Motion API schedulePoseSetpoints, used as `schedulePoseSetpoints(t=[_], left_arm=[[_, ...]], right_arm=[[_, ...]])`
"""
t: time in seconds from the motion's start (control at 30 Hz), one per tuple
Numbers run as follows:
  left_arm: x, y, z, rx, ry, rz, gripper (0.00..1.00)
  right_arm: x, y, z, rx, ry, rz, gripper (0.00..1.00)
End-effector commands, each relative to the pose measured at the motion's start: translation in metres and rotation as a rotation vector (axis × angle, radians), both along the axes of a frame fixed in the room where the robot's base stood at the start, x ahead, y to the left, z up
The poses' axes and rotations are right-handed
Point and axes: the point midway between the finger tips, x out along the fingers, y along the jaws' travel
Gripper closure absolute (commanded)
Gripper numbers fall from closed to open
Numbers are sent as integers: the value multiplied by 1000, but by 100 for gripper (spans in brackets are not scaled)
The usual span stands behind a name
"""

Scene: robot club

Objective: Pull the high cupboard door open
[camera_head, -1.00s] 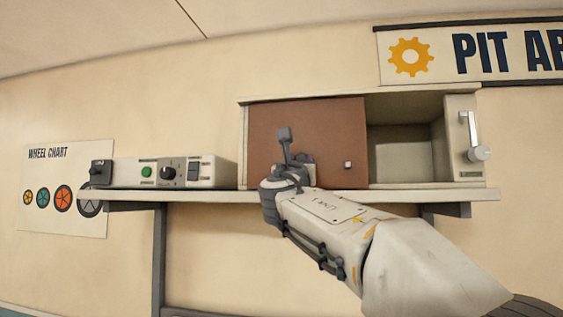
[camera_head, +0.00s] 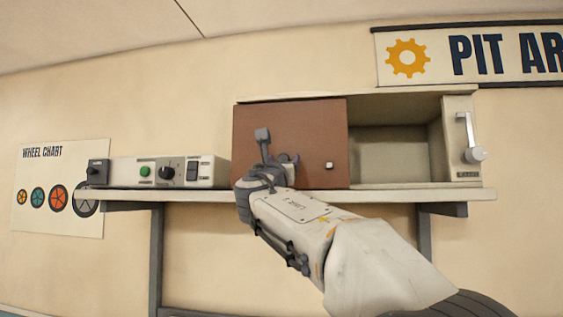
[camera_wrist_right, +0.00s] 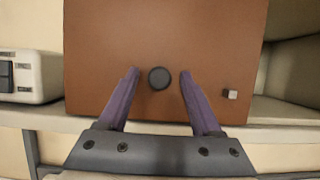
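The high cupboard (camera_head: 458,110) stands on the wall shelf. Its flat brown door (camera_head: 310,120) covers the left part of the front; the right part is open and shows an empty inside. A small pale square piece (camera_head: 329,165) sits on the door near its right edge. In the right wrist view a dark round knob (camera_wrist_right: 159,78) shows on the door (camera_wrist_right: 110,50). My right gripper (camera_wrist_right: 160,73) is open, with its purple fingers on either side of the knob and a visible gap at each side. In the head view my right arm hides the knob. My left gripper is out of view.
A control box (camera_head: 208,172) with a green button and a black dial stands on the shelf (camera_head: 330,195), left of the cupboard. A lever handle (camera_head: 472,150) is on the cupboard's right side panel. A wheel chart (camera_head: 60,220) hangs at left.

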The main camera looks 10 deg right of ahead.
Motion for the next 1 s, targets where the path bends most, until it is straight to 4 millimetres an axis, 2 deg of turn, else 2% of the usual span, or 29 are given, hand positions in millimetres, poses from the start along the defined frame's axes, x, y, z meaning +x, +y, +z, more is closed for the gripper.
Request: schedulePoseSetpoints(t=[0.23, 0.5, 0.7, 0.83, 1.0], left_arm=[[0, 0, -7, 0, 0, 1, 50], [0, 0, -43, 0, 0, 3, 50], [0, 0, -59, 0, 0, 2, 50], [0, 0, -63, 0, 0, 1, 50], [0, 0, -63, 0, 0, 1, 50]], right_arm=[[-6, 5, -6, 0, 1, 3, 34], [-48, 22, -28, 1, -2, 6, 34], [-77, 35, -39, 1, 0, 6, 34], [-86, 38, -41, 1, 0, 4, 34], [-89, 39, -41, 1, 1, 2, 34]])
